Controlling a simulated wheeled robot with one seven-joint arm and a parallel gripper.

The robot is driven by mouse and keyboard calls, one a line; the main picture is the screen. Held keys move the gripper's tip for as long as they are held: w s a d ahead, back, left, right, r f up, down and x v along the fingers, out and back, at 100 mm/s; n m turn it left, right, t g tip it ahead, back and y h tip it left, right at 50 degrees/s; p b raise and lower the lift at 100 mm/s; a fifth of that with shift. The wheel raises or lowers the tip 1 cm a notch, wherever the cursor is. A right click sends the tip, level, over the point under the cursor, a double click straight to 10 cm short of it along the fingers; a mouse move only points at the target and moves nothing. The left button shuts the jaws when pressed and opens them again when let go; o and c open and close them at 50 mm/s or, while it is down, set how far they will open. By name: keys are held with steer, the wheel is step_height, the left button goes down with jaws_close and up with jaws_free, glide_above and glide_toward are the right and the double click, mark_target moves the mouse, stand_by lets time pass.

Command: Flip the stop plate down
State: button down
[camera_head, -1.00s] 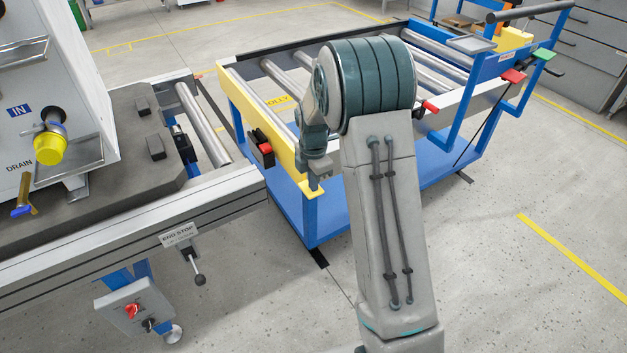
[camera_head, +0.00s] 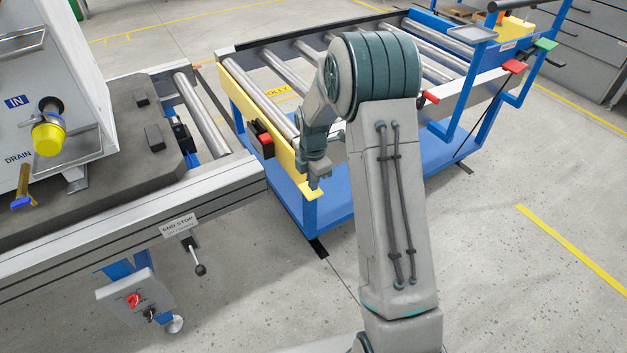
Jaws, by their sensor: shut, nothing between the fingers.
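The stop plate appears to be the long yellow plate (camera_head: 238,92) along the near-left end of the roller trolley. It shows as a narrow sloping strip beside the first roller. My gripper (camera_head: 317,188) is shut and empty, pointing down at the plate's near corner. Whether its fingertips touch the plate I cannot tell. A black latch with a red button (camera_head: 265,139) sits on the trolley end, left of my gripper. My own forearm hides part of the trolley's near side.
The blue trolley (camera_head: 350,193) stands just right of the conveyor bench (camera_head: 110,220), with a narrow gap between them. An END STOP lever (camera_head: 199,269) hangs from the bench front. The floor at right is clear.

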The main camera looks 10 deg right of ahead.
step_height(320, 180, up, 13)
steer(key=p, duration=0.3)
steer(key=shift+f+p, duration=0.15)
steer(key=shift+p, duration=0.15)
steer(key=shift+w, duration=0.1)
steer(key=s+r+m+t+p, duration=0.1)
steer(key=s+r+m+p, duration=0.5)
steer(key=r, duration=0.5)
steer(key=s+r+m+t+p, duration=0.1)
steer(key=s+r+m+p, duration=0.5)
steer(key=r, duration=0.5)
steer(key=s+r+m+p, duration=0.8)
steer(key=s+r+m, duration=0.1)
steer(key=s, duration=0.6)
steer(key=shift+s+r+m+t+p, duration=0.3)
steer(key=shift+r+m+t+p, duration=0.1)
steer(key=shift+r, duration=0.2)
steer(key=shift+a, duration=0.15)
